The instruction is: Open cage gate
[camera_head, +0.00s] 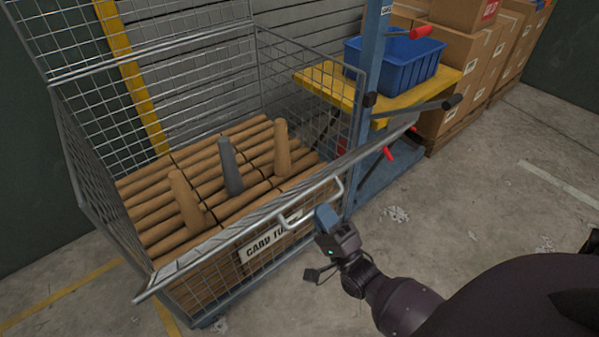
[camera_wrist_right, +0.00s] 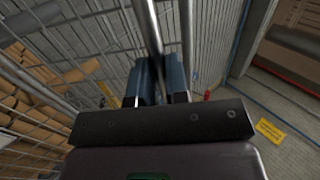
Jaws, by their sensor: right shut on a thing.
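The wire cage (camera_head: 92,160) stands at left and holds rows of brown cardboard tubes (camera_head: 150,212), with several short tubes standing upright. Its front gate (camera_head: 222,272) is a mesh panel with a grey top rail and a white sign starting "CARD TU". A pale bent handle (camera_head: 295,220) sticks out from the rail. My right gripper (camera_head: 325,214) is at this handle, outside the cage. In the right wrist view its blue fingers (camera_wrist_right: 160,80) are shut on a metal bar (camera_wrist_right: 150,30), apparently the handle. Whether the gate is unlatched cannot be told. My left gripper is out of view.
Right of the cage stands a blue post (camera_head: 370,65) with red-tipped levers and a yellow shelf (camera_head: 446,84) bearing a blue crate (camera_head: 393,66). Stacked cardboard boxes (camera_head: 452,52) are behind it.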

